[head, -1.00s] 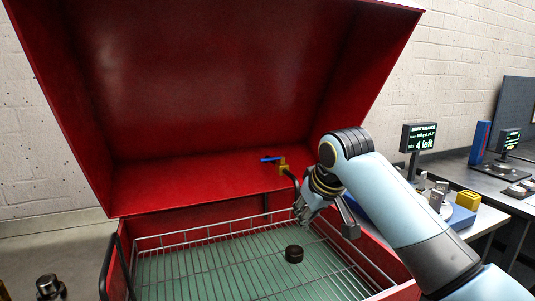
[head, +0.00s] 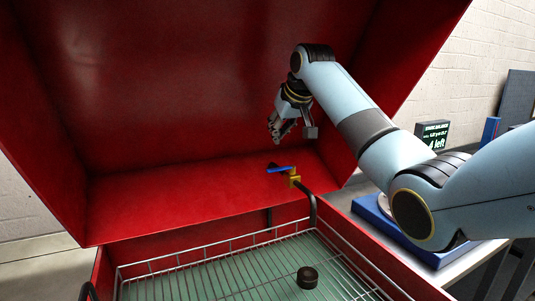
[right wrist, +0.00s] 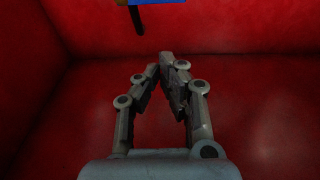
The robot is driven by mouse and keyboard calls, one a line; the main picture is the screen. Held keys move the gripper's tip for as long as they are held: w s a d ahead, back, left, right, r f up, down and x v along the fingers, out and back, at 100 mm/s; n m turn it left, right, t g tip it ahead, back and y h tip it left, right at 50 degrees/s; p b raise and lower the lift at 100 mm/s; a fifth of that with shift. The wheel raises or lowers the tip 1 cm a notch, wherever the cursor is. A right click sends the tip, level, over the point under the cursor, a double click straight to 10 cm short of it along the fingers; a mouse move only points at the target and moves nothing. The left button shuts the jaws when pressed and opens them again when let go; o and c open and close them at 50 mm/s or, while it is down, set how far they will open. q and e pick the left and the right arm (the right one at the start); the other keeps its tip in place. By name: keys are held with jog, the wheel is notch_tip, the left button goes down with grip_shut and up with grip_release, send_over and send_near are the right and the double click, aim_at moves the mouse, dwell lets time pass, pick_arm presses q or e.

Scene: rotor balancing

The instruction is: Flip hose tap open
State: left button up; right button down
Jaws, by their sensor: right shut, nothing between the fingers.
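The hose tap (head: 294,178) is a small brass valve on the red inner panel of the open parts washer, with a black hose curving down from it. Its blue lever (head: 280,170) points left in the head view. My right gripper (head: 274,134) is above the tap, apart from it, with its fingers closed and empty. In the right wrist view, the fingertips (right wrist: 168,60) nearly meet, and the blue lever (right wrist: 150,2) shows at the top edge, beyond them. My left gripper is not in view.
The washer's red lid (head: 200,80) stands open behind the arm. A wire rack (head: 220,275) lies in the basin with a black round part (head: 307,277) on it. A bench with a display (head: 433,134) stands at the right.

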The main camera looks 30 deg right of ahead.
jog(key=shift+w, duration=0.15)
jog(key=x, duration=1)
pick_arm(q)
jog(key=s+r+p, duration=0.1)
jog(key=p, duration=0.1)
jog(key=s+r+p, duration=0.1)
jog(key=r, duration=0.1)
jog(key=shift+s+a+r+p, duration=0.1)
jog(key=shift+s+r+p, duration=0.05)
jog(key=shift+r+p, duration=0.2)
pick_arm(e)
jog(key=s, duration=0.4)
jog(key=shift+s+a, duration=0.1)
jog(key=shift+s, duration=0.2)
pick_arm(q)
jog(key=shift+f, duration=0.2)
pick_arm(e)
jog(key=shift+w, duration=0.1)
